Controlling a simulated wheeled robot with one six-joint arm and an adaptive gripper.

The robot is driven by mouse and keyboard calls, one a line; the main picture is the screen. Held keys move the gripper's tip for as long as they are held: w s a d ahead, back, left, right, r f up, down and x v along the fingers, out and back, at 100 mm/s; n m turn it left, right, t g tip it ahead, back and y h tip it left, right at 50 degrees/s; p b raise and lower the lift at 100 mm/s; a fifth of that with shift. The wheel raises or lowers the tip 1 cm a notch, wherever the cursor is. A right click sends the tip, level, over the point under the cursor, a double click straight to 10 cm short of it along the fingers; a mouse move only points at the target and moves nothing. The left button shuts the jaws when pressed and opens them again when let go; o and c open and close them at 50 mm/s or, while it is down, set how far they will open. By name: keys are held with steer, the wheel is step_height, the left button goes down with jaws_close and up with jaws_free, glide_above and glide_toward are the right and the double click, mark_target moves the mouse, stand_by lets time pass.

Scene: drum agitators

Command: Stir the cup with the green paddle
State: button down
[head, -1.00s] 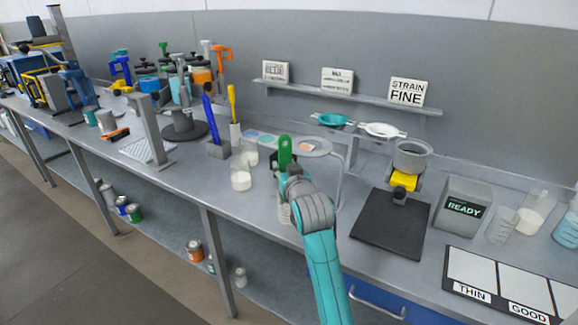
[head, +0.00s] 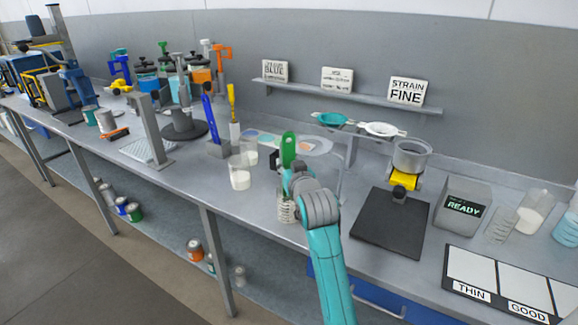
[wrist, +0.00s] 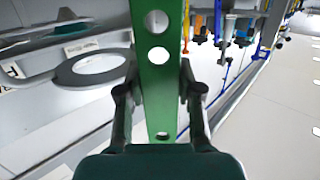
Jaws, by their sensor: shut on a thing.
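The green paddle (head: 288,150) stands upright in my gripper (head: 283,160), which is shut on it. In the wrist view the green paddle (wrist: 158,70) with its round holes sits between the two fingers of my gripper (wrist: 160,95). A clear cup with white contents (head: 240,179) stands on the bench left of my gripper. A second similar cup (head: 249,154) stands just behind it. Another clear, ridged vessel (head: 287,208) is below my gripper, partly hidden by my arm; I cannot tell whether the paddle's lower end is in it.
A holder with a blue paddle (head: 208,105) and a yellow-handled tool (head: 231,98) stands to the left. A round grey plate (head: 315,146) is behind my gripper. A grey pot on a yellow stand (head: 410,158) and a dark mat (head: 390,228) are to the right.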

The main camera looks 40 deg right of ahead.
steer(key=shift+r, duration=7.05)
